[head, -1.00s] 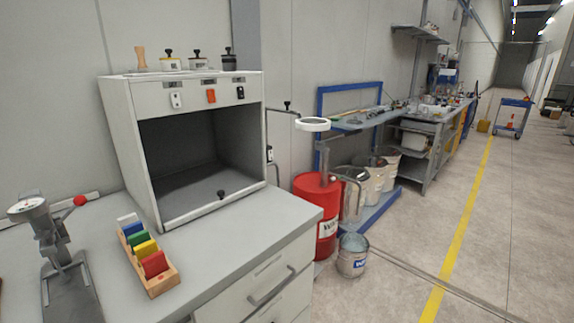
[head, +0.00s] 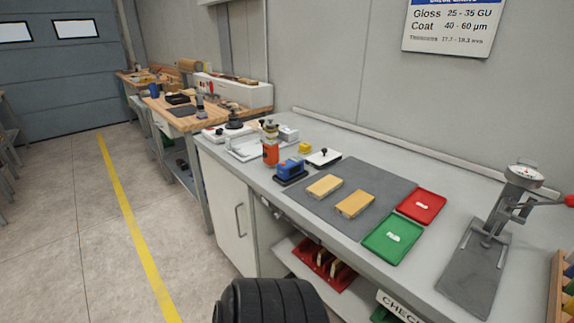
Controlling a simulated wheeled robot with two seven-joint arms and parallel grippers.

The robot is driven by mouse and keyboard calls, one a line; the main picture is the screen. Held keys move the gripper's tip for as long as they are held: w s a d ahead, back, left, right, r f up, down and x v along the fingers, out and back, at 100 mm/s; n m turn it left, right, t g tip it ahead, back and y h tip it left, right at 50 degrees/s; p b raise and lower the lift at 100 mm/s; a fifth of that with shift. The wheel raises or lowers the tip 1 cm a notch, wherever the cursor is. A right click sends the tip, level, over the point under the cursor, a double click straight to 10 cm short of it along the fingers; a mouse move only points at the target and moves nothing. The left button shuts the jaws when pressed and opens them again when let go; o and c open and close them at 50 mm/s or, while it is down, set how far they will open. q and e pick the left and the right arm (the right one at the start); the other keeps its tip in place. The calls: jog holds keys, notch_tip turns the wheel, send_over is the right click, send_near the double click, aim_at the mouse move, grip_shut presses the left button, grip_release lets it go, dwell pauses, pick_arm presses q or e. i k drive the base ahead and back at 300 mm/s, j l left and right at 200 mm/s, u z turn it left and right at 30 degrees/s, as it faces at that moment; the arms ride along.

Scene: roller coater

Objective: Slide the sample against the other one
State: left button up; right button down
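Two light wooden samples lie flat on a dark grey mat (head: 378,178) in the head view. The left sample (head: 324,186) is a little farther back along the bench edge, and the right sample (head: 355,204) lies beside it. A narrow strip of mat shows between them, so they are apart. Neither of my grippers is in view. A black ribbed part, which looks like my own arm, rises at the bottom of the picture in front of the bench.
Right of the samples lie a green tray (head: 393,239) and a red tray (head: 422,205). A dial gauge stand (head: 492,232) is farther right. Left of them are a blue device (head: 291,169), an orange bottle (head: 270,152) and a white-topped block (head: 324,158). Below is a shelf with a red rack (head: 323,265).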

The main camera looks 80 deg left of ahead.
aim_at(350, 206)
jog(key=u, duration=1.95)
